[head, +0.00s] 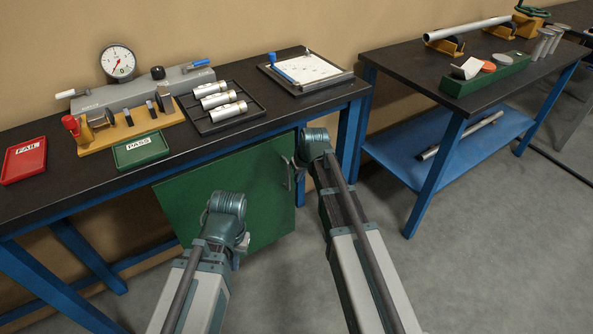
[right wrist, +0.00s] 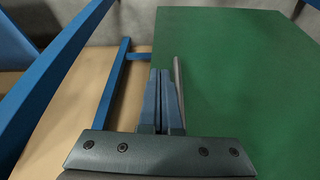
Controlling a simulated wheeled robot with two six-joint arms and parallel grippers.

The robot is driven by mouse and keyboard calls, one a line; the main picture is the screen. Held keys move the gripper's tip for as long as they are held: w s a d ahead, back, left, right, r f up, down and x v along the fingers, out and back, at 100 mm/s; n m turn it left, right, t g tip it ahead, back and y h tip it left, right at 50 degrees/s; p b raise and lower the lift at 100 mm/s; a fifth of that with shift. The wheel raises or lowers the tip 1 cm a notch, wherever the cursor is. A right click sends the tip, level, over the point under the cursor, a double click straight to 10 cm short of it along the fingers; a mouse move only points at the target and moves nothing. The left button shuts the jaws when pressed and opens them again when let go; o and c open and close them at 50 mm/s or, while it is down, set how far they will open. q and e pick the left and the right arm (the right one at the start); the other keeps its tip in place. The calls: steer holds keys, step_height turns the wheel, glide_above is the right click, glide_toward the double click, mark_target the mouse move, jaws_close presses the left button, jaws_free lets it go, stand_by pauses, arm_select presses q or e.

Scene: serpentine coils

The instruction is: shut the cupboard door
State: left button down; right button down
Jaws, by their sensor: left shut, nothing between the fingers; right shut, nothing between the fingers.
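The green cupboard door (head: 190,205) hangs under the front of the left bench. My left gripper (head: 241,243) is shut and empty in front of the door's lower part.
The bench top (head: 215,148) holds a dial gauge (head: 118,62), a red tray (head: 24,160), a green tray (head: 140,150) and a rack of cylinders (head: 222,101). Blue bench legs (head: 352,130) stand right of the door. A second bench (head: 400,63) stands at right. Grey floor (head: 300,270) is open in front.

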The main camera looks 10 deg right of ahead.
steer(key=p+v, duration=0.7)
steer(key=v, duration=0.2)
steer(key=shift+d+r, duration=0.15)
steer(key=shift+r, duration=0.1)
steer(key=s+a+r+g+h+p, duration=0.1)
steer(key=s+a+r+g+p, duration=0.1)
steer(key=s+a, duration=0.4)
steer(key=s+a+r+n+g+h+p, duration=0.1)
steer(key=s+a+r+p, duration=0.3)
steer(key=s, duration=1.2)
steer(key=shift+s+a+g+p, duration=0.25)
steer(key=shift+a+g+p, duration=0.45)
steer(key=shift+a+p, duration=0.45)
steer(key=shift+r, duration=0.1)
